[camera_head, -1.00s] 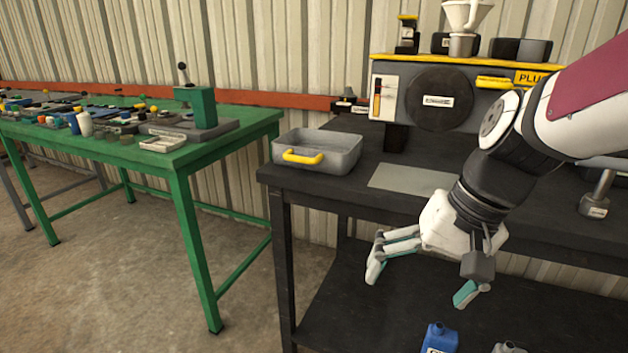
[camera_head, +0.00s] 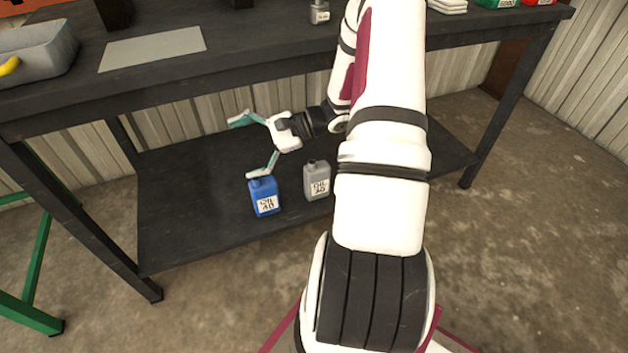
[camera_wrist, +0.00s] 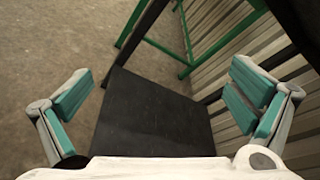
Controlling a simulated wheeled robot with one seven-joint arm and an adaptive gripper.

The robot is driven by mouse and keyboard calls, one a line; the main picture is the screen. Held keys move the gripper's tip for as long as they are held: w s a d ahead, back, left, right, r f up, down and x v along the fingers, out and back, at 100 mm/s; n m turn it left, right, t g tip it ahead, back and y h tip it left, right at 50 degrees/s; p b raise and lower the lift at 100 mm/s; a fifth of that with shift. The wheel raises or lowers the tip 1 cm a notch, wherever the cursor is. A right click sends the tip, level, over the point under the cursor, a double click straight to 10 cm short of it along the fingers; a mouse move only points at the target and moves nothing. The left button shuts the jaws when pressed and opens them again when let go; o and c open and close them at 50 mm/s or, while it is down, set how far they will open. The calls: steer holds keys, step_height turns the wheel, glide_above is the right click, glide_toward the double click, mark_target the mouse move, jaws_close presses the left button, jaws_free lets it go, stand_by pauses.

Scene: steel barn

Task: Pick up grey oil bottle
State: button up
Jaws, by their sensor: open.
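The grey oil bottle (camera_head: 317,181) stands upright on the lower shelf (camera_head: 190,215) of the dark workbench. It has a white label and a short cap, and my arm is just to its right in the head view. My gripper (camera_head: 253,148) is above the shelf, to the upper left of the grey bottle and apart from it. Its fingers are spread wide with nothing between them. In the wrist view, my gripper (camera_wrist: 165,105) is open over the bare shelf (camera_wrist: 150,115). The grey bottle does not show in that view.
A blue oil bottle (camera_head: 265,197) stands left of the grey one, just below one fingertip. A green table leg (camera_head: 38,245) is at left. The shelf's left part is clear.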

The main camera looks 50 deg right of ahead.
steer(key=s+d+f+m+t+h, duration=0.2)
steer(key=d+f+m+t+h, duration=0.2)
steer(key=d+f+m+t, duration=0.4)
steer(key=m+g+h, duration=0.3)
steer(key=m+h, duration=1.2)
steer(key=h, duration=0.2)
glide_toward(320, 175)
steer(key=b+x, duration=0.1)
steer(key=x, duration=0.2)
steer(key=b+x, duration=0.2)
steer(key=x, duration=0.2)
steer(key=shift+s+d+f, duration=0.15)
steer(key=shift+d+f, duration=0.1)
steer(key=shift+d, duration=0.1)
steer(key=shift+y, duration=0.4)
steer(key=shift+a+r+b+x, duration=0.15)
steer(key=shift+b+x, duration=0.7)
steer(key=shift+x, duration=0.6)
steer(key=shift+a+r+b+x, duration=0.1)
steer(key=shift+b+x, duration=0.7)
steer(key=shift+x, duration=0.6)
steer(key=c, duration=2)
steer(key=shift+r, duration=0.1)
